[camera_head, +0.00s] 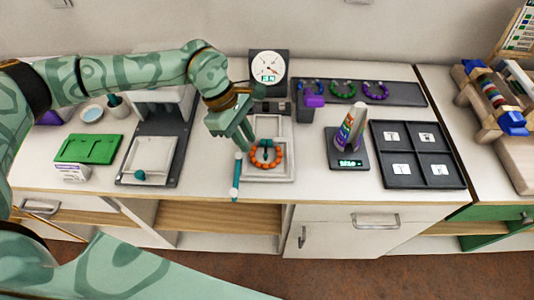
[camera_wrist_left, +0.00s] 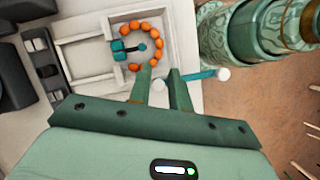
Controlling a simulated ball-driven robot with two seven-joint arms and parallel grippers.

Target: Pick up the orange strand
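The orange strand (camera_head: 278,156) is a curved row of orange beads in the pale tray (camera_head: 285,176) at the middle of the counter. In the left wrist view the strand (camera_wrist_left: 156,42) arches around a teal piece (camera_wrist_left: 120,50) with a dark pin. My left gripper (camera_head: 246,149) is above the counter at the strand's left side. In the left wrist view my left gripper (camera_wrist_left: 160,72) is open, with an empty gap between its fingers, and its tips are close to the strand's near end. Whether they touch is unclear. My right gripper is not in view.
A teal rod (camera_head: 236,176) with white ends lies left of the tray. A scale with a cone (camera_head: 347,135) and a dark compartment tray (camera_head: 418,155) stand right. A dial gauge (camera_head: 268,68) stands behind. A green board (camera_head: 88,149) lies left.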

